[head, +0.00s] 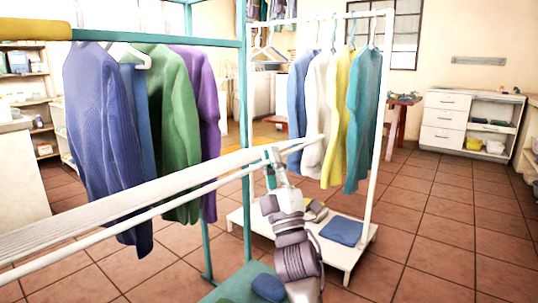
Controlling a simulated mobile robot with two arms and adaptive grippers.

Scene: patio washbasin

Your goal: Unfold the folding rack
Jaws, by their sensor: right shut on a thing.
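The folding rack (120,205) shows as long white bars with a slatted panel at the lower left. It slants from the bottom left up to a free end right of the picture's middle. My right gripper (273,160) is at the bars near that free end, shut on the rack. Its fingertips partly cover the bars there. The rest of the rack lies outside the picture at the left. My left gripper is not in view.
A teal clothes rail (243,120) with blue, green and purple tops stands close behind the bars. A white clothes rail (378,120) with several garments stands behind my right gripper. Tiled floor (440,240) is clear at the right, before a white cabinet (444,122).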

